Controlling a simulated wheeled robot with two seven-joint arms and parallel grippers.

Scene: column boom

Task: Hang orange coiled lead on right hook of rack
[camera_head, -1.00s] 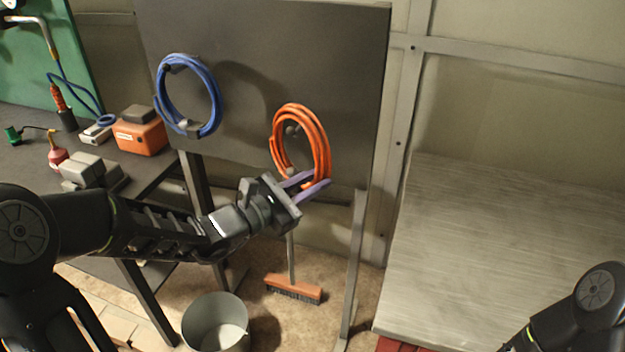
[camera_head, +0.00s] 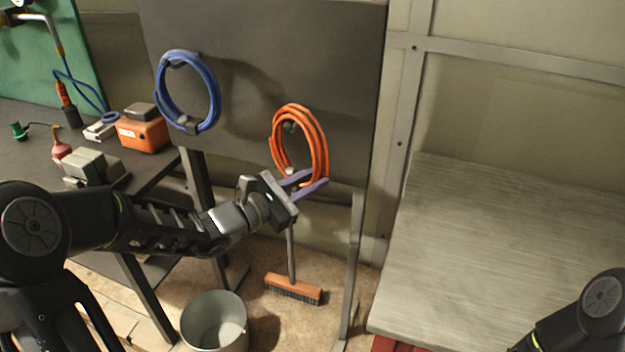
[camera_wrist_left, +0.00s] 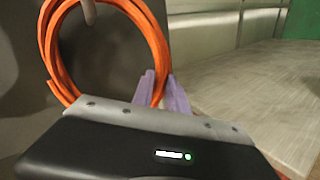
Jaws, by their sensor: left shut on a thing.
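The orange coiled lead (camera_head: 319,142) is upright in front of the dark rack panel (camera_head: 265,50), on its right side. My left gripper (camera_head: 308,183) is shut on the coil's lower part with its purple fingers. The grey right hook (camera_head: 290,127) shows inside the ring, near its upper left. In the left wrist view the coil (camera_wrist_left: 150,32) rises from between the fingers (camera_wrist_left: 160,92), and the hook (camera_wrist_left: 89,10) again appears within the ring. Whether the coil touches the hook I cannot tell. My right gripper is out of view.
A blue coil (camera_head: 213,95) hangs on the rack's left side. A dark bench (camera_head: 30,155) with an orange box (camera_head: 143,136) stands at left. A grey bucket (camera_head: 214,320) and a broom (camera_head: 293,288) are below. A bare wooden tabletop (camera_head: 500,250) lies at right.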

